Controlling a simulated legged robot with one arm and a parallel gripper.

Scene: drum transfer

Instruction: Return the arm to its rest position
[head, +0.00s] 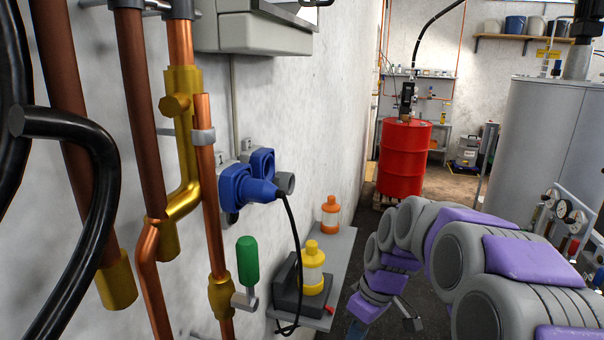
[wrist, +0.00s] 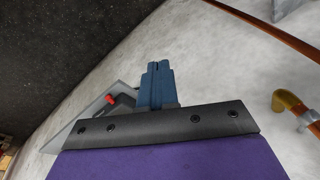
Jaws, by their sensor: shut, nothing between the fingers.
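My gripper (wrist: 157,84) shows in the wrist view as two blue fingers closed side by side, with nothing between them. It is in front of the white wall and beside the grey shelf. In the head view my grey and purple arm curves in from the lower right, bent, with its far end low beside the shelf (head: 341,262). The fingers cannot be made out clearly there.
Copper pipes (head: 211,190), a green-handled valve (head: 247,262) and a blue plug (head: 248,188) with black cable line the left wall. A red drum (head: 402,160) stands behind; gauges (head: 564,209) are at right.

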